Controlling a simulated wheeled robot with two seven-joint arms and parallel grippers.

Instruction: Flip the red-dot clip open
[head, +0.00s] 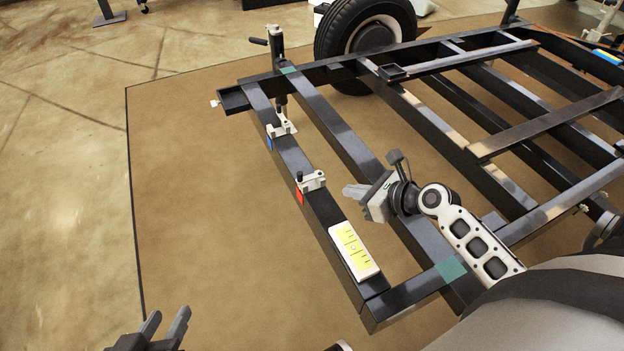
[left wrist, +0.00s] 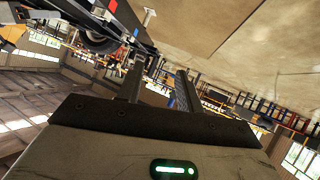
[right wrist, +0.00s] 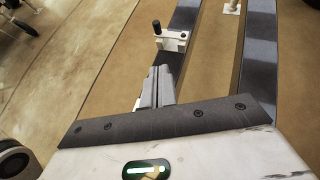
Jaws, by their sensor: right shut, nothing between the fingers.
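The red-dot clip (head: 311,181) is a pale clamp with a black knob on the near black rail of the trailer frame. A red mark (head: 299,197) shows on the rail's side just below it. My right gripper (head: 347,190) is shut and empty, just right of the clip and apart from it in the head view. In the right wrist view a pale clip (right wrist: 174,41) with an upright black knob stands just beyond the shut fingertips (right wrist: 157,70). My left gripper (head: 168,326) is open and empty at the bottom left, well away from the clip; its fingers are apart.
A similar clip (head: 282,127) with a blue mark (head: 269,143) sits farther along the same rail. A white and yellow label plate (head: 353,250) lies on the rail nearer me. A jack with a crank (head: 276,46) stands at the far corner. Open floor lies to the left.

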